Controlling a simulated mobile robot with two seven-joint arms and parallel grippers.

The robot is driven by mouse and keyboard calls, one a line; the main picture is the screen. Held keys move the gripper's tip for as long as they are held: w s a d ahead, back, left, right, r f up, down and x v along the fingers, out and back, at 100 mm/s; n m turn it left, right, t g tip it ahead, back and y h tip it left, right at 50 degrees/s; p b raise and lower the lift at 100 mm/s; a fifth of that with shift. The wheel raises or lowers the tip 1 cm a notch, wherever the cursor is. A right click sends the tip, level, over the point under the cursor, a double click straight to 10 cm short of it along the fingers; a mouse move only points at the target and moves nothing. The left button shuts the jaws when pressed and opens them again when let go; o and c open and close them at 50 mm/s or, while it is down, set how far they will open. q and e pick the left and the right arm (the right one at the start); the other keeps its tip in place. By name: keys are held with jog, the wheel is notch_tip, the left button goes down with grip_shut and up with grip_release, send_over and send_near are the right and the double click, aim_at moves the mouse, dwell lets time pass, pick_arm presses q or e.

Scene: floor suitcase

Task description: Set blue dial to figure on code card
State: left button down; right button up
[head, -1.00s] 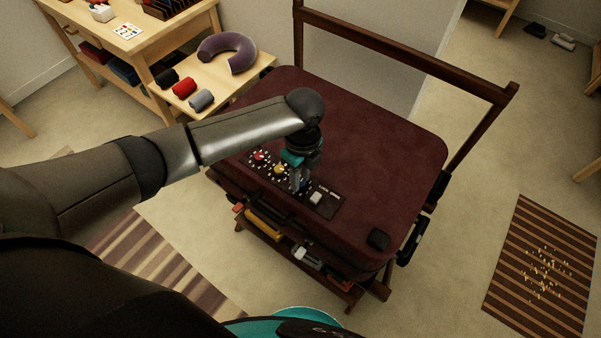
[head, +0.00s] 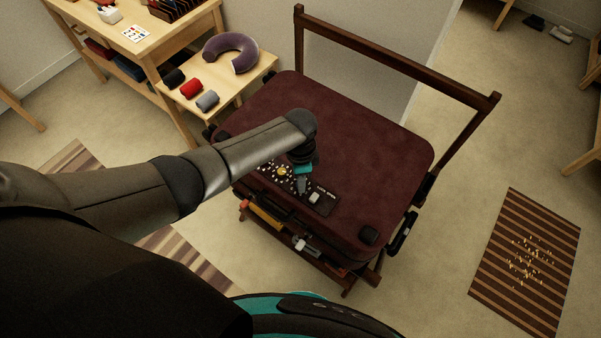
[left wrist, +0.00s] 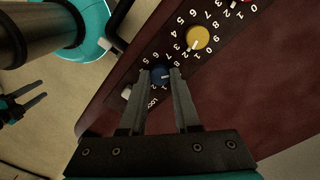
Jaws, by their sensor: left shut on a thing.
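The blue dial (left wrist: 161,74) sits in the suitcase's dark lock panel, with white figures around it. My left gripper (left wrist: 166,73) is shut on it, one finger on each side; the fingers hide some figures. In the head view my left gripper (head: 303,183) reaches down onto the panel and covers the blue dial. The yellow dial (left wrist: 198,38) is beside it, and the red dial (left wrist: 233,3) is at the top edge. A small white card with coloured marks (head: 135,33), probably the code card, lies on the wooden table. My right gripper (left wrist: 26,101) is empty, fingers apart.
The maroon suitcase (head: 350,135) lies flat on a dark wooden rack (head: 400,60). A white latch piece (head: 314,197) is beside the blue dial. A low table (head: 238,85) holds a purple neck pillow (head: 231,53) and several rolls. A striped mat (head: 520,280) lies at right.

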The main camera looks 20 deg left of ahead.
pick_arm(q)
jog(key=n+p, duration=0.2)
jog(key=n, duration=0.3)
jog(key=shift+s+r+n+p, duration=0.1)
jog(key=shift+n+p, duration=0.2)
jog(key=shift+p, duration=0.1)
jog(key=n+p, duration=0.1)
jog(key=n, duration=0.3)
jog(key=shift+n+p, duration=0.3)
jog(key=c, duration=0.6)
grip_release()
jog(key=shift+c, duration=0.2)
jog(key=shift+r+p, duration=0.35)
notch_tip(320, 180, up, 14)
jog(key=p, duration=0.6)
jog(key=shift+a+r, duration=0.2)
jog(key=shift+a, duration=0.1)
